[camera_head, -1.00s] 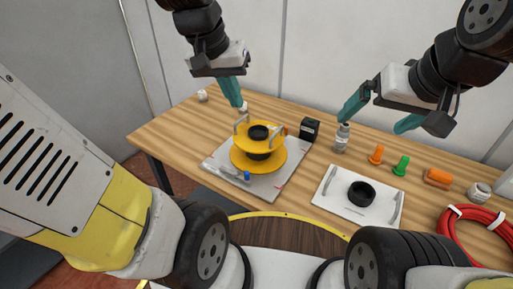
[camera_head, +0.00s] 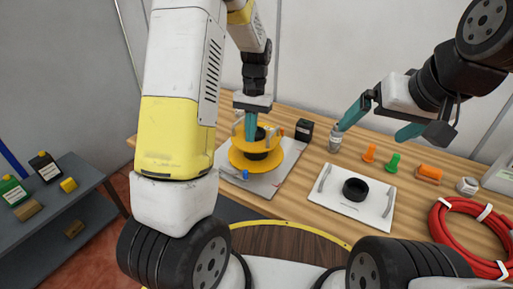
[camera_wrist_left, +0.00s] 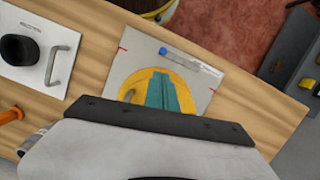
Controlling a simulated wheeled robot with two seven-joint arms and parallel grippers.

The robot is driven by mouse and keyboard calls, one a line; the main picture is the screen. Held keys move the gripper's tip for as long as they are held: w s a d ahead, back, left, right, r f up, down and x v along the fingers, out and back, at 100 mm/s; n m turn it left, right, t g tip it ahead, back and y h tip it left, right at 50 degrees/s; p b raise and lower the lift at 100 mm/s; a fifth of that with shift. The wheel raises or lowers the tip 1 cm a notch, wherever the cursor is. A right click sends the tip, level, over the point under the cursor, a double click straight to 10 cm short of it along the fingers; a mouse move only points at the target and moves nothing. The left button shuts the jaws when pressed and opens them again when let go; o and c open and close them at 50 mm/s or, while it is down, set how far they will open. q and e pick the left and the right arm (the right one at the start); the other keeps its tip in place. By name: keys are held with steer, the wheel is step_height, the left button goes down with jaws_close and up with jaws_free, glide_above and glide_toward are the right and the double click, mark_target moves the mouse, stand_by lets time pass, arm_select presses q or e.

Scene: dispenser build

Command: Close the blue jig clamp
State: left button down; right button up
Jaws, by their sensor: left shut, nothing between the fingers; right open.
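The blue-tipped clamp (camera_head: 244,174) is at the front edge of the light grey jig plate (camera_head: 274,180). In the left wrist view, its blue tip (camera_wrist_left: 163,51) is at one end of a grey lever lying along the plate edge. A yellow spool-like part (camera_head: 243,158) with a black centre and handles stands on the plate. My left gripper (camera_head: 249,134) is shut and empty, its teal fingers over the yellow part; whether they touch it I cannot tell. In the left wrist view the fingers (camera_wrist_left: 168,108) are apart from the clamp. My right gripper (camera_head: 377,124) is open, above the table's right side.
A white tray (camera_head: 375,205) with a black ring (camera_head: 355,189) lies right of the jig. A black box (camera_head: 304,130), a small bottle (camera_head: 335,138), orange and green pegs and a red cable coil (camera_head: 440,232) are on the table. A grey shelf (camera_head: 75,215) stands at left.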

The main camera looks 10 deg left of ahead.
arm_select(q)
steer(key=shift+f, duration=0.1)
steer(key=x, duration=1)
